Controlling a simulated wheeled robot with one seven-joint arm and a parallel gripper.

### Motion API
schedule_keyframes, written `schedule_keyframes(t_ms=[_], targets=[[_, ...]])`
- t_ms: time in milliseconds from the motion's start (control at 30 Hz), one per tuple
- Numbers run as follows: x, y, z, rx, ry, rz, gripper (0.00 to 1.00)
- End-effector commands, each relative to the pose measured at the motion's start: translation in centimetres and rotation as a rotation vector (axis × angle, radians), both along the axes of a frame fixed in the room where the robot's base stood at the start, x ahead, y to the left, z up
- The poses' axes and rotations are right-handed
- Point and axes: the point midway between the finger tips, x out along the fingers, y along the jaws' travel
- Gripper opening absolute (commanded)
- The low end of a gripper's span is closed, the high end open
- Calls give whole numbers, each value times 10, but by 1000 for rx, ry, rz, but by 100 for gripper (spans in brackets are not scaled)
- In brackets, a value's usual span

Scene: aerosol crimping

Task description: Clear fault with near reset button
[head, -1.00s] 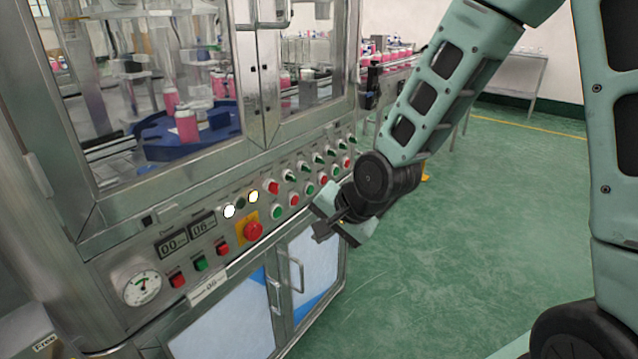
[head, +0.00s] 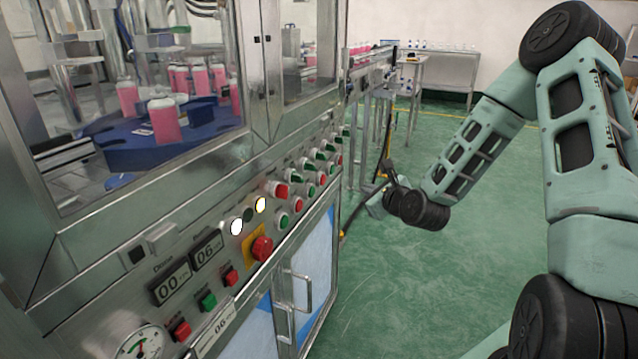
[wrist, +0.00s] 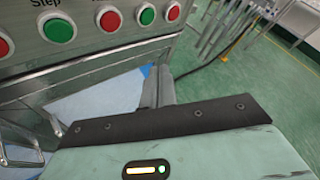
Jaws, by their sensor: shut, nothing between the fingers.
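The machine's control panel (head: 215,255) runs along the left in the head view. Its near end has a small red button (head: 182,330), a small green button (head: 208,300) and another small red button (head: 231,278); their labels are too small to read surely, so I cannot tell which is reset. A large red mushroom button (head: 262,248) sits on a yellow plate. A white lamp (head: 236,227) and a yellowish lamp (head: 260,204) are lit. My gripper (head: 385,172) is off the panel's far end, apart from it. Its shut, empty fingers (wrist: 158,86) show in the wrist view.
Rows of red and green buttons continue along the panel; one green button (wrist: 58,28) is under a "Step" label. Cabinet door handles (head: 300,290) stick out below. A gauge (head: 140,345) is at the near end. Green floor (head: 400,290) is open to the right.

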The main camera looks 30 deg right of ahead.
Motion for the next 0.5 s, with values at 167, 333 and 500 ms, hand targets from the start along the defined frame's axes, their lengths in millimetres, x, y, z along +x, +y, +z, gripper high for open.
schedule_keyframes(t_ms=[167, 333, 500], targets=[[0, 0, 1, 0, 0, 1, 0], [2, 2, 0, -1, 0, 3, 0], [12, 11, 0, -2, 0, 5, 0]])
